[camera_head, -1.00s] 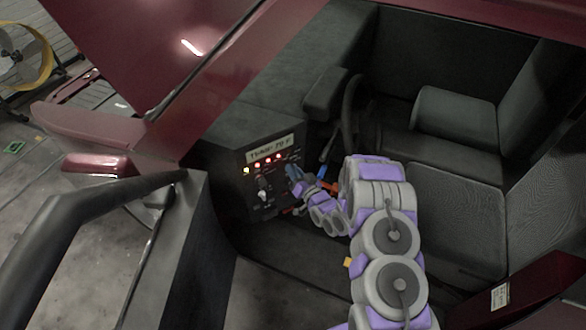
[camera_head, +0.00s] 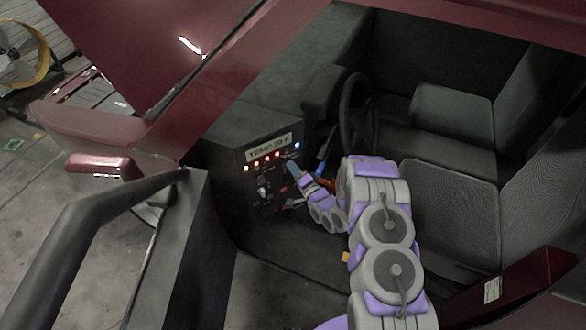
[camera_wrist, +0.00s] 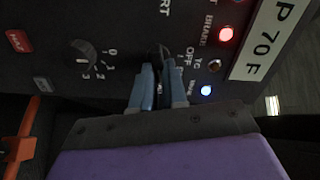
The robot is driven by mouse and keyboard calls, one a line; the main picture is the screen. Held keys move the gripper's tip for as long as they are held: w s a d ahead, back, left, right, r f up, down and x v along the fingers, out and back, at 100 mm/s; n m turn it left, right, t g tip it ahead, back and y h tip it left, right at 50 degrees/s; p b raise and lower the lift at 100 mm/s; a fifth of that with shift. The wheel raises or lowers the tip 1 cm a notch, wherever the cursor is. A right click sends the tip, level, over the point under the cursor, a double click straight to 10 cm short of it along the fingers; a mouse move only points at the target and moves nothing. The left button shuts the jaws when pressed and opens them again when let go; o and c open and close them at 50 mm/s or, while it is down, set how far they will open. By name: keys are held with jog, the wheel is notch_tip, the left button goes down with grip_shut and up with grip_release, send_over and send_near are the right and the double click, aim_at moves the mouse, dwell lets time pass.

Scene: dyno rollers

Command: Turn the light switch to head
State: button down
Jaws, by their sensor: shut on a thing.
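The dark control panel (camera_head: 262,190) fills the left of the car's cabin in the head view. My gripper (camera_head: 292,170) reaches the panel's right part, with its blue-grey fingers against the face. In the wrist view my gripper (camera_wrist: 158,88) is shut on a small dark switch, which the fingers mostly hide. "OFF" is printed just right of the fingertips. I cannot read which position the switch points to. A blue light (camera_wrist: 206,90) is lit to the right of the fingers; it also shows in the head view (camera_head: 297,145).
A rotary knob (camera_wrist: 82,55) marked with numbers lies left of the fingers. A small toggle (camera_wrist: 215,65) and a lit red light (camera_wrist: 226,35) lie to the right, beside the temperature sign (camera_wrist: 268,40). The steering wheel (camera_head: 346,115) and seats (camera_head: 455,205) are beyond my arm.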

jog(key=shift+w+d+f+m, duration=0.1)
jog(key=shift+d+m, duration=0.05)
jog(key=shift+m, duration=0.35)
jog(key=c, duration=1.3)
grip_release()
jog(key=shift+w+f, duration=0.1)
jog(key=shift+f, duration=0.05)
jog(key=shift+c, duration=0.2)
jog(key=shift+o, duration=0.9)
jog(key=p+v, duration=0.1)
jog(key=v, duration=1.6)
jog(key=shift+s, duration=0.25)
jog(key=shift+d, duration=0.1)
